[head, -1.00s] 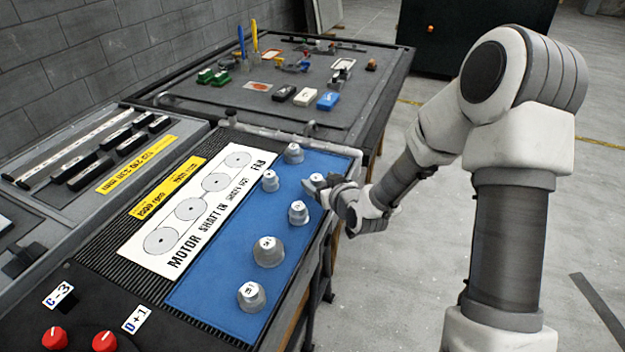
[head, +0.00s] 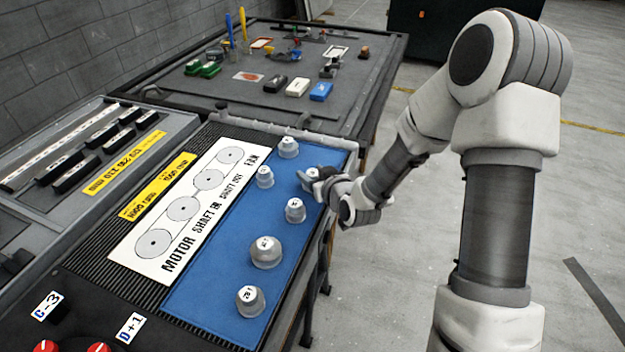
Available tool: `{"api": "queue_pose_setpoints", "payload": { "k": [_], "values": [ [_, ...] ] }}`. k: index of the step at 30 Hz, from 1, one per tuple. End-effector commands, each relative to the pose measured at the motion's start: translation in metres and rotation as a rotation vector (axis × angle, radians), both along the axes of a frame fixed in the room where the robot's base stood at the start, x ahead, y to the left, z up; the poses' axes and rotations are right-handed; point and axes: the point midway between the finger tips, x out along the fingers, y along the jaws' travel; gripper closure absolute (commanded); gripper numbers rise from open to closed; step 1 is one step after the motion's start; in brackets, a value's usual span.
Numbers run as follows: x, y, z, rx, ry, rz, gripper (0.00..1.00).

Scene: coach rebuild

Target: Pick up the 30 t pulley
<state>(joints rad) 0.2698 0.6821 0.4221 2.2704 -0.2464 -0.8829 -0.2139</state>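Several grey pulleys with white number labels stand on a blue mat (head: 208,276). There is a back pulley (head: 288,148), a left pulley (head: 265,177), a middle pulley (head: 295,211), a larger pulley (head: 266,253) and a front pulley (head: 250,301). The labels are too small to read surely, so I cannot tell which is the 30 t one. My gripper (head: 316,182) is low over the mat's right edge, at another pulley (head: 308,175). The fingers partly hide that pulley, and I cannot tell whether they grip it.
A white motor shaft chart (head: 175,240) lies left of the mat, with yellow labels (head: 158,186) beside it. Red knobs (head: 98,348) are at the front left. A farther table (head: 235,108) holds small boxes and tools. Open floor lies right of the bench.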

Motion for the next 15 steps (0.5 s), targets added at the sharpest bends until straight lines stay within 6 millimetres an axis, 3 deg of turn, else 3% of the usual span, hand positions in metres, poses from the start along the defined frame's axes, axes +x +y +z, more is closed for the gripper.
{"api": "queue_pose_setpoints", "payload": {
  "k": [1,7,15],
  "values": [
    [-0.0004,-0.0002,-0.0008,-0.001,0.003,0.0,0.63],
    [-0.0009,-0.0004,-0.0018,-0.001,0.005,0.0,0.99],
    [-0.0015,-0.0006,-0.0028,-0.002,0.008,0.0,1.0]
  ]
}}
